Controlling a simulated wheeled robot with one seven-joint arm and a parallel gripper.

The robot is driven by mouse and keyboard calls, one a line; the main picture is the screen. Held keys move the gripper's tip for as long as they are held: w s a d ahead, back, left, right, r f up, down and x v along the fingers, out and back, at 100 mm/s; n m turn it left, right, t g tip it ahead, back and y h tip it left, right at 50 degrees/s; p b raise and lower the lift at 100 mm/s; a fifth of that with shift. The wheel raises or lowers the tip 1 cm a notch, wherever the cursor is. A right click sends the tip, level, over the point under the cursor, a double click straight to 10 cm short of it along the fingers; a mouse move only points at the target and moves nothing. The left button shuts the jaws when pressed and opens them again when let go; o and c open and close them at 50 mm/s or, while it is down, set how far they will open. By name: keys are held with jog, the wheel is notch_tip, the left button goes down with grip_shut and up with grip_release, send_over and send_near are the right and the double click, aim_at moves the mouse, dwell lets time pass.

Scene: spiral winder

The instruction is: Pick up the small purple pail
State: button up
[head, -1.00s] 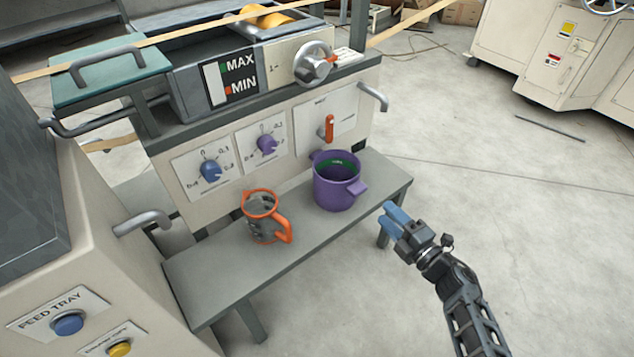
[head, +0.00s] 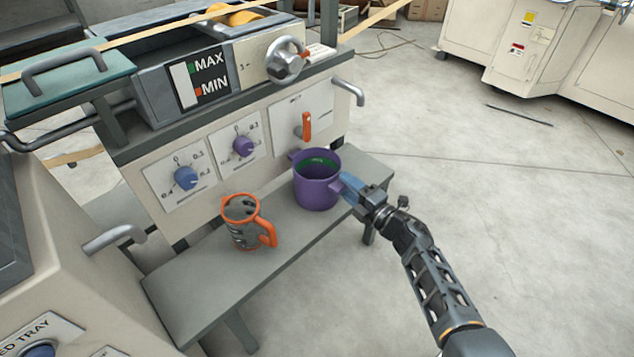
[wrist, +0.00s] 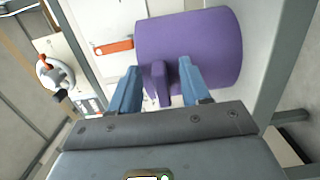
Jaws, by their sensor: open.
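The small purple pail (head: 317,186) stands upright on the grey bench, with something green inside it. A lug sticks out on each side of its rim. My gripper (head: 346,186) is at the pail's right side, by the near lug. In the wrist view the pail (wrist: 205,48) fills the upper middle. My gripper (wrist: 158,82) is open there, its blue fingers on either side of the purple lug (wrist: 158,82). I cannot tell whether the fingers touch the lug.
A grey and orange jug (head: 240,222) stands on the bench (head: 215,285) left of the pail. The machine's panel with an orange lever (head: 306,127) and knobs rises behind. A bent grey handle (head: 350,91) juts out above.

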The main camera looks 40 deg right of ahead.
jog(key=shift+c, duration=0.3)
grip_shut()
jog(key=shift+r, duration=0.15)
